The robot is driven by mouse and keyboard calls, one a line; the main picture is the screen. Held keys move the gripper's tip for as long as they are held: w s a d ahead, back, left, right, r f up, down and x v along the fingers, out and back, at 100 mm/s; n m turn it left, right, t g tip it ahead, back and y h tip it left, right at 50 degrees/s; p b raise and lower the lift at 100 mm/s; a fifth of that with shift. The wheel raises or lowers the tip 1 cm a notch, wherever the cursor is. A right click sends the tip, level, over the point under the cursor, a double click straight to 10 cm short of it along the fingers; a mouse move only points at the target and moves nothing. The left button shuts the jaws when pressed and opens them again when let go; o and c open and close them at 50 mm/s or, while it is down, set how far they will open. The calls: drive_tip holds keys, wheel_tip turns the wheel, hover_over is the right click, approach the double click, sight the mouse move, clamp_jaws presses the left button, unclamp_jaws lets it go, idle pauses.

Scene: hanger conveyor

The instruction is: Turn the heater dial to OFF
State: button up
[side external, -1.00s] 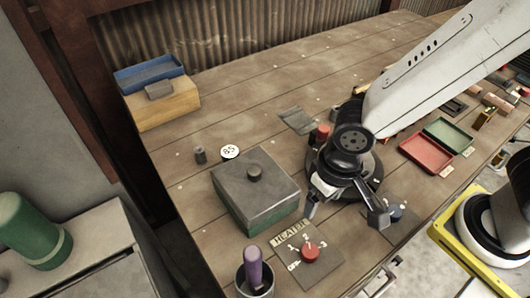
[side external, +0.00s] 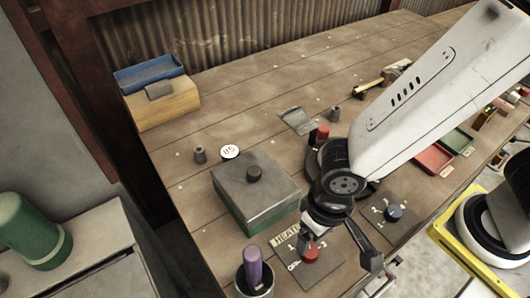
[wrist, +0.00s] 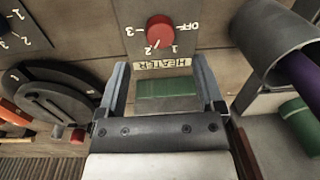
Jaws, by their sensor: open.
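The red heater dial (side external: 311,255) sits on a grey plate with a HEATER label, marked OFF, 1, 2 and 3. In the wrist view the dial (wrist: 159,30) is at top centre, with OFF to its right. A small pale mark on its lower rim seems to face near 2; I cannot tell its exact setting. My gripper (side external: 341,252) is open and empty above the plate, one finger in front of the label and the other right of the dial. In the wrist view the dial lies beyond and between the fingertips of my gripper (wrist: 160,62), apart from them.
A grey-lidded green box (side external: 255,195) stands behind the plate. A cup (side external: 255,280) with a purple-handled tool stands close left of the dial. A second plate with a dark blue dial (side external: 393,213) lies to the right. The table's front edge is near.

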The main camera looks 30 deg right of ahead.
sight(311, 251)
drive_tip(key=shift+a+f, duration=0.15)
drive_tip(key=shift+f, duration=2.9)
clamp_jaws()
